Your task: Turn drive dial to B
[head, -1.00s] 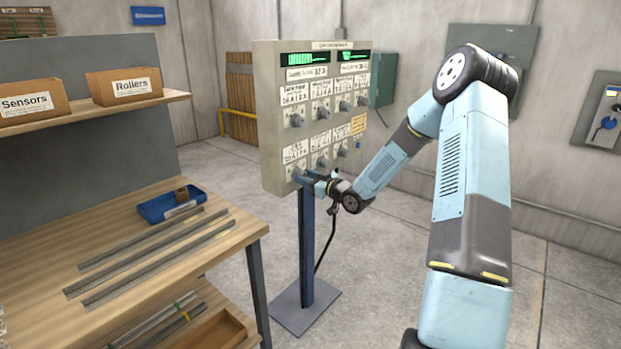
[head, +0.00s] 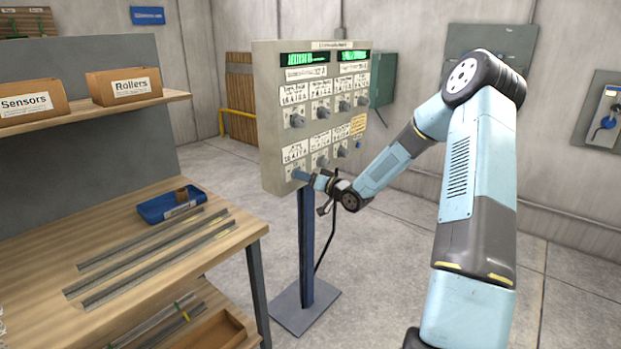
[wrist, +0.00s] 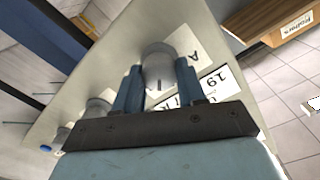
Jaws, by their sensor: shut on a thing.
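A grey control panel (head: 268,110) on a blue post carries rows of round knobs with white labels. My gripper (head: 308,177) is at the panel's lower left, at the leftmost knob of the bottom row. In the wrist view my gripper (wrist: 157,88) has its two blue fingers on either side of a grey knob (wrist: 157,68), shut on it. An "A" shows on the label (wrist: 185,45) beside this knob; other marks are partly covered by the fingers. I cannot read which label names the drive dial.
A workbench (head: 130,230) with metal strips and a blue tray (head: 172,205) stands at the left. Another knob (wrist: 98,108) is near the gripper. Open floor (head: 400,270) lies around the panel's post.

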